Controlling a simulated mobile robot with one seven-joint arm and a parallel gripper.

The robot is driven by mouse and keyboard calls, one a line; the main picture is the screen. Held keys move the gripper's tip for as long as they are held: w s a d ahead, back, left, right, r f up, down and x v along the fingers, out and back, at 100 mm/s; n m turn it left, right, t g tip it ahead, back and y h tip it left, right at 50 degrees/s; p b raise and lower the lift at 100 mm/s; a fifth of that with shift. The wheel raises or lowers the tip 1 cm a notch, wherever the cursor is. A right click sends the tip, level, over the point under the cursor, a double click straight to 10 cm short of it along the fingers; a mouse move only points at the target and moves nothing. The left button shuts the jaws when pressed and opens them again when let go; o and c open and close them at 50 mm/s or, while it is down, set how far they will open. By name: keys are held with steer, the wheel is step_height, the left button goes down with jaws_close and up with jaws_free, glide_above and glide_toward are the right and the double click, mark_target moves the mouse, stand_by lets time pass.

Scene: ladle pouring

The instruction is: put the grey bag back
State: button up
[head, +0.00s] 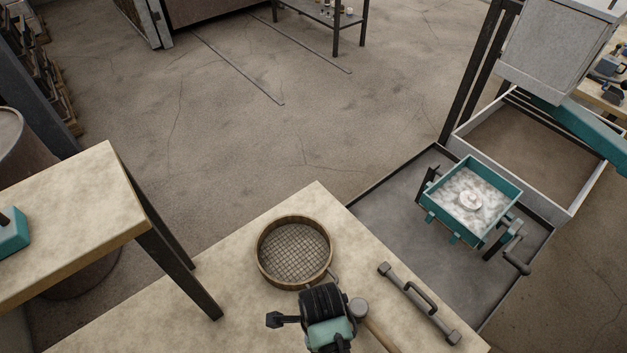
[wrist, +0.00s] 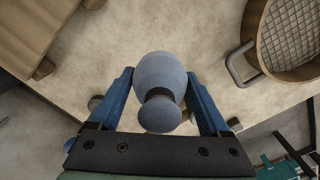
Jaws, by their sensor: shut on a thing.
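The grey bag (wrist: 160,72) is a rounded blue-grey pouch with a narrow tied neck, seen in the wrist view. My gripper (wrist: 161,82) has its two blue fingers on either side of the bag and is shut on it. The bag is over the pale tabletop; I cannot tell whether it touches the surface. In the head view my gripper (head: 326,315) is above the front part of the pale table (head: 225,290), and the bag is hidden under it.
A round sieve (head: 294,252) lies just beyond my gripper. A mallet (head: 361,309) and a grey handled bar (head: 418,303) lie to the right. A teal sand-filled box (head: 473,198) stands past the table's right edge. Another table (head: 75,220) is at left.

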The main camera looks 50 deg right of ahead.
steer(key=shift+f, duration=3.25)
steer(key=o, duration=1.2)
steer(key=shift+f, duration=0.15)
steer(key=shift+o, duration=0.2)
step_height(320, 180, up, 12)
steer(key=shift+r, duration=0.2)
